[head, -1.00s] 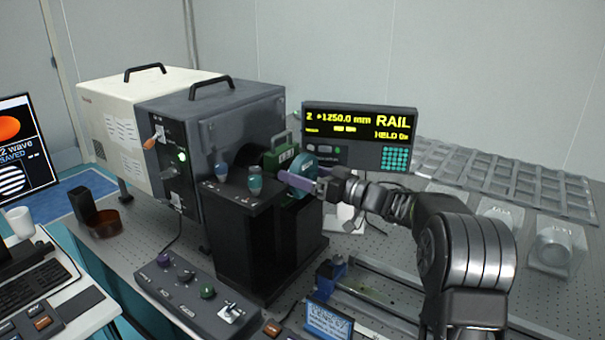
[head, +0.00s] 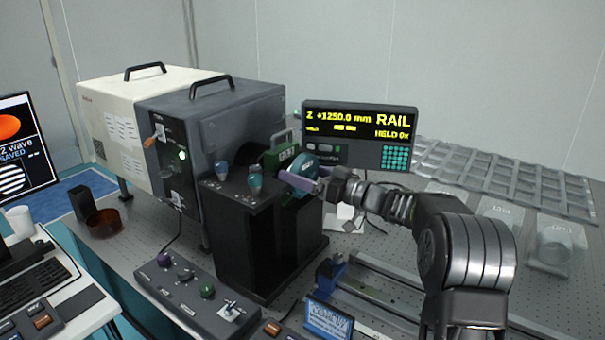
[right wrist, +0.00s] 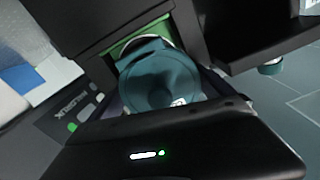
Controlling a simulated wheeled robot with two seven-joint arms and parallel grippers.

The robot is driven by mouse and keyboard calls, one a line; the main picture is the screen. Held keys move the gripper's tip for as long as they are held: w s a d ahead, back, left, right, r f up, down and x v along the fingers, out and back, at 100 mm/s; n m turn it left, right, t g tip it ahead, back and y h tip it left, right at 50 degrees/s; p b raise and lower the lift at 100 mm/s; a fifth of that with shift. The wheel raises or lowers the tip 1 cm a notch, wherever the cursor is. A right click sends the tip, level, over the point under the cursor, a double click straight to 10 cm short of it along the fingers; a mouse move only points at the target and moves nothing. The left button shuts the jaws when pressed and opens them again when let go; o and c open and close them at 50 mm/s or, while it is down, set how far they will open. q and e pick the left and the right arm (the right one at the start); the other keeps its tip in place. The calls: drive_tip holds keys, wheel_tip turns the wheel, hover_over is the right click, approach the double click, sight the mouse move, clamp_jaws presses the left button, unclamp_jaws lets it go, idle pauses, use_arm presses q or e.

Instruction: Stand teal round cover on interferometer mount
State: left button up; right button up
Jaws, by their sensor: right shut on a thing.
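The teal round cover (head: 303,172) is at the right end of the black interferometer mount (head: 262,230) in the head view, close in front of the display. My right gripper (head: 305,183) is shut on the cover, with its purple finger across the cover's near side. In the right wrist view the teal cover (right wrist: 158,82) faces the camera, with a green part behind it and black mount walls around it. Whether the cover touches the mount cannot be told. My left gripper is not in view.
The RAIL display (head: 359,136) is just behind. A knob panel (head: 195,290) lies in front. Clear trays (head: 510,175) fill the back right.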

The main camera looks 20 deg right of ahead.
drive_tip(key=f, duration=0.3)
drive_tip(key=shift+s+d+f+m+h, duration=0.1)
drive_tip(key=shift+d+m+h, duration=0.15)
drive_tip(key=shift+m+h, duration=0.05)
drive_tip(key=o, duration=1.2)
drive_tip(key=shift+o, duration=0.3)
drive_tip(key=shift+w+d+f, duration=0.15)
drive_tip(key=shift+w+d, duration=0.05)
drive_tip(key=shift+w, duration=0.05)
drive_tip(key=shift+a+r, duration=0.15)
drive_tip(key=shift+r, duration=0.15)
drive_tip(key=shift+r, duration=0.1)
drive_tip(key=shift+s, duration=0.2)
drive_tip(key=p+v, duration=0.1)
drive_tip(key=v, duration=0.6)
drive_tip(key=shift+s, duration=0.2)
